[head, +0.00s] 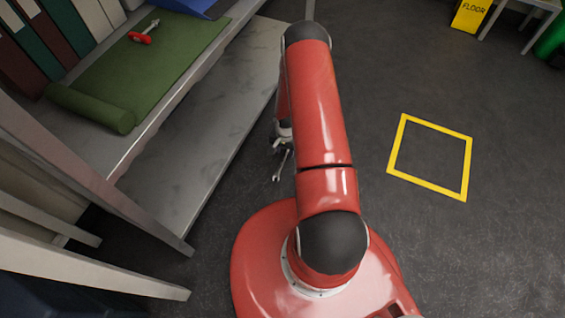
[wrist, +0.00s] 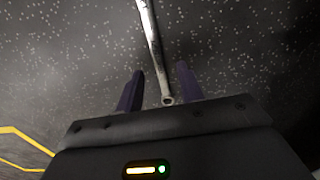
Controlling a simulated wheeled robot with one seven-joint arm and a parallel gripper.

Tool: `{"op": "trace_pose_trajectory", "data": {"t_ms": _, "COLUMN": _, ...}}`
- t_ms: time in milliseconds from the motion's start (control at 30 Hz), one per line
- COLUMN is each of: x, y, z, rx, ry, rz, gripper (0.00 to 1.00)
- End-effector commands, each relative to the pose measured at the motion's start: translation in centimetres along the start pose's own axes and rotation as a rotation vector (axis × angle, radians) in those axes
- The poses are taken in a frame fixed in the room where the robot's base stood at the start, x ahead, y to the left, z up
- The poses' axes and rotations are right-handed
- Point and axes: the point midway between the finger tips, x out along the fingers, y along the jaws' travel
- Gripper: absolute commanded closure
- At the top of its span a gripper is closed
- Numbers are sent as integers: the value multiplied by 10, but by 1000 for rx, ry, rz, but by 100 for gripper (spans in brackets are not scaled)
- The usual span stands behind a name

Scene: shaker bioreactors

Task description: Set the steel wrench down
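The steel wrench (head: 281,167) shows as a thin silver shape just below my gripper (head: 283,137) in the head view, over the dark floor left of my red arm. The wrist view shows its shank (wrist: 154,45) running from the top edge down to a small ring end near the palm. My gripper's two dark fingers (wrist: 160,74) stand apart on either side of it, with visible gaps. I see no finger contact on the wrench. I cannot tell whether it lies on the floor or is above it. My arm partly hides the gripper in the head view.
A green mat (head: 150,60) with a rolled end and a red-and-silver tool (head: 146,34) lie on the upper bench at left. A grey marbled lower shelf (head: 195,145) is beneath it. A yellow square outline (head: 437,125) marks clear floor at right. A yellow sign (head: 470,16) stands behind.

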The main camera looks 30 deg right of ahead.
Motion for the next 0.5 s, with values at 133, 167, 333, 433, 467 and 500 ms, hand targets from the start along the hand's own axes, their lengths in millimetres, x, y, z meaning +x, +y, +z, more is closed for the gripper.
{"op": "trace_pose_trajectory", "data": {"t_ms": 133, "x": 15, "y": 0, "z": 0, "rx": 1, "ry": 0, "rz": 1, "gripper": 62}}
{"op": "trace_pose_trajectory", "data": {"t_ms": 167, "x": 16, "y": 0, "z": 0, "rx": 1, "ry": 0, "rz": 1, "gripper": 62}}
{"op": "trace_pose_trajectory", "data": {"t_ms": 333, "x": 16, "y": 0, "z": 0, "rx": 0, "ry": 1, "rz": 0, "gripper": 62}}
{"op": "trace_pose_trajectory", "data": {"t_ms": 433, "x": 16, "y": 0, "z": 0, "rx": 1, "ry": 1, "rz": 1, "gripper": 62}}
{"op": "trace_pose_trajectory", "data": {"t_ms": 467, "x": 16, "y": 0, "z": 0, "rx": 1, "ry": 1, "rz": 1, "gripper": 62}}
{"op": "trace_pose_trajectory", "data": {"t_ms": 500, "x": 16, "y": 0, "z": 0, "rx": 1, "ry": 0, "rz": 1, "gripper": 62}}
